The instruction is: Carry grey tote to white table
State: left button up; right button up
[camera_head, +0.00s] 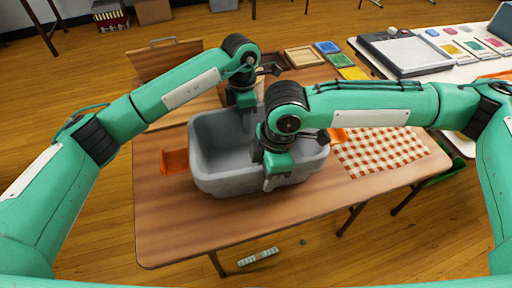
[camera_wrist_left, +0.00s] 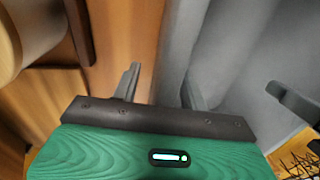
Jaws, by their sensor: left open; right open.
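The grey tote (camera_head: 225,180) stands on the brown wooden table (camera_head: 180,226), with its open top up. Its inside looks empty where it shows. My left gripper (camera_head: 247,120) is open at the tote's far wall; in the left wrist view its fingers (camera_wrist_left: 158,88) point down, one over wood and one over the grey wall (camera_wrist_left: 210,50). My right gripper (camera_head: 273,178) is open at the near wall, with one finger outside it; its other finger is hidden. The white table (camera_head: 459,72) is at the upper right.
Orange pieces (camera_head: 176,161) show at both sides of the tote. A red checked cloth (camera_head: 380,150) lies to its right. Trays and coloured pads (camera_head: 328,47) lie behind. The white table carries a grey-topped device (camera_head: 408,55) and several coloured pads. The table's front left is clear.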

pick_arm(q)
jog(key=shift+f, duration=0.5)
pick_arm(e)
jog(key=shift+a+f, duration=0.1)
jog(key=shift+f, duration=0.4)
pick_arm(q)
grip_shut()
pick_arm(e)
grip_shut()
pick_arm(q)
jog(key=shift+r, duration=0.1)
